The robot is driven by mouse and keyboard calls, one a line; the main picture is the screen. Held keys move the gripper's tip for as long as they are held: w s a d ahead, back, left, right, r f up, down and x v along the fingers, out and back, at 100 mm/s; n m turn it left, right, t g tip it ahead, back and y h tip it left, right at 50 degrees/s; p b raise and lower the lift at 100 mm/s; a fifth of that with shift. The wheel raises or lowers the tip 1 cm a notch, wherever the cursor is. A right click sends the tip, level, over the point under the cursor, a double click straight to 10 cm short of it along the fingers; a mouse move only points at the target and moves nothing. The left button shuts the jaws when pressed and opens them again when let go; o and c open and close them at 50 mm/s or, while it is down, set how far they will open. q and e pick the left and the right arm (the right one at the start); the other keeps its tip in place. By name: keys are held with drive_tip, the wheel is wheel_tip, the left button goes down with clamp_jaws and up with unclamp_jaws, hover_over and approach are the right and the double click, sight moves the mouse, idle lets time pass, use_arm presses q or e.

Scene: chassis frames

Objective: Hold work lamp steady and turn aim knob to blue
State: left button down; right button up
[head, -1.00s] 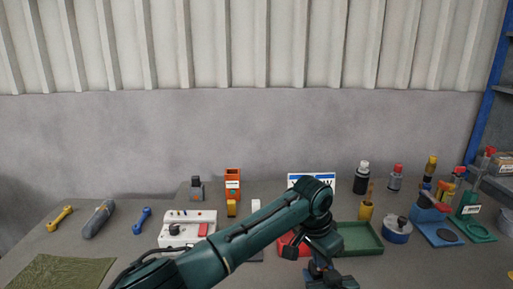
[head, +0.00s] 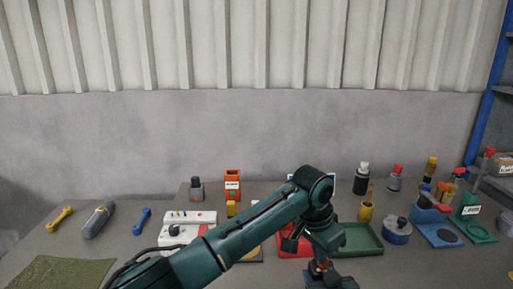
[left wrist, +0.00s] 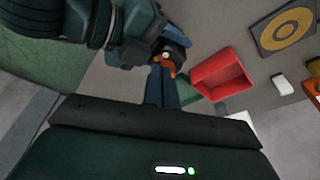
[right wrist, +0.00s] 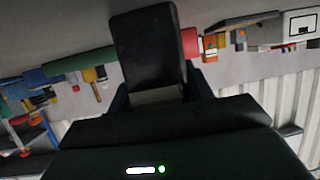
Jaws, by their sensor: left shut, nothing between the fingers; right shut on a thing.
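A dark slab-like body (right wrist: 150,45), apparently the work lamp, fills the middle of the right wrist view, between the fingers of my right gripper (right wrist: 158,92). The right gripper is shut on it. In the left wrist view a dark part with a white spot and an orange piece (left wrist: 169,67) shows just beyond the fingertips of my left gripper (left wrist: 161,76); it seems to be the lamp's knob area. My left gripper is shut and empty, close to the orange piece; contact cannot be told. In the head view an orange bit (head: 317,266) shows below my left wrist. Knob colour marks cannot be made out.
A red tray (head: 290,252) and a green tray (head: 360,251) lie on the bench beside my left arm. A white panel with knobs (head: 185,216) stands left. Bottles and blue stands (head: 438,234) crowd the right. The back wall bounds the bench.

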use_arm(q)
wheel_tip(320, 180, up, 3)
drive_tip(key=shift+r, duration=0.15)
drive_tip(key=shift+a, duration=0.1)
drive_tip(key=shift+w+a+f, duration=0.2)
drive_tip(key=shift+w+f, duration=0.2)
drive_tip(key=shift+f, duration=0.6)
drive_tip(key=shift+w+a+f, duration=0.2)
drive_tip(key=shift+w+f, duration=0.15)
drive_tip(key=shift+f, duration=0.65)
drive_tip(key=shift+w+a+f, duration=0.2)
drive_tip(key=shift+w+f, duration=0.2)
drive_tip(key=shift+f, duration=0.6)
drive_tip(key=shift+d, duration=0.4)
